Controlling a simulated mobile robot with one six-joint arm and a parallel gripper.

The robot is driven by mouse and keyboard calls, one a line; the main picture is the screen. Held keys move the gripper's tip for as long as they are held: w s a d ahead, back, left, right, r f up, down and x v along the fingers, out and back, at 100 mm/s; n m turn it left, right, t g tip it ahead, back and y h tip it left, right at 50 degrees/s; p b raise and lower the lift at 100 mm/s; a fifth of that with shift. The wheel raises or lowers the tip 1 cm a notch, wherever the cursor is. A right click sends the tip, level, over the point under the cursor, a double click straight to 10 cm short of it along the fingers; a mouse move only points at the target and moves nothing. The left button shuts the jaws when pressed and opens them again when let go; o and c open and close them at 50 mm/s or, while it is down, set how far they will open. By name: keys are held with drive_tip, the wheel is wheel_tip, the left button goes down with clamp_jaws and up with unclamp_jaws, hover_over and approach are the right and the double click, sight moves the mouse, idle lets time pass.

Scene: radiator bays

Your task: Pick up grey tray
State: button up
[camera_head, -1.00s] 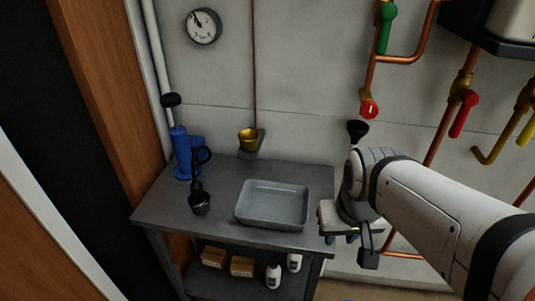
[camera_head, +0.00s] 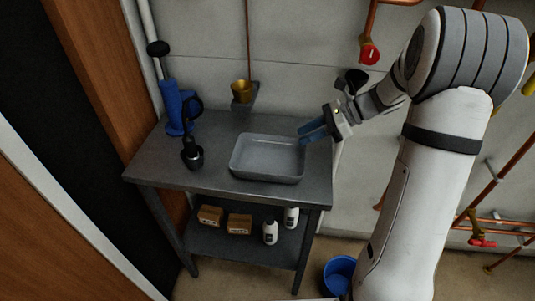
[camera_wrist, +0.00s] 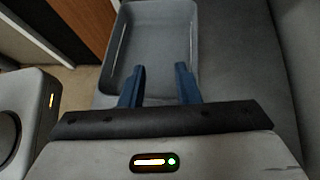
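The grey tray (camera_head: 267,158) is a shallow, empty rectangular pan on the right part of the grey metal bench top. It also shows in the wrist view (camera_wrist: 158,18), with its near end close to my fingertips. My gripper (camera_head: 311,133) is at the tray's right side, just above its far right corner, with blue fingers pointing left towards it. In the wrist view the two fingers of my gripper (camera_wrist: 159,75) are apart with nothing between them. I cannot tell whether a finger touches the rim.
The bench (camera_head: 220,122) also bears a blue pump-like tool (camera_head: 178,106) and a black object (camera_head: 192,155) left of the tray. A brass cup (camera_head: 242,91) sits behind. Boxes and white bottles stand on the lower shelf. A blue bucket (camera_head: 340,275) is on the floor.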

drive_tip(key=w+m, duration=0.1)
drive_tip(key=w+d+f+m+y, duration=0.1)
drive_tip(key=w+f+m+t+y, duration=0.1)
drive_tip(key=w, duration=0.1)
drive_tip(key=shift+d, duration=0.4)
drive_tip(key=shift+w+a+f, duration=0.1)
drive_tip(key=shift+w+a, duration=0.1)
drive_tip(key=shift+x, duration=0.9)
drive_tip(key=x, duration=0.5)
drive_tip(key=shift+w+f, duration=0.1)
drive_tip(key=shift+f, duration=0.35)
clamp_jaws()
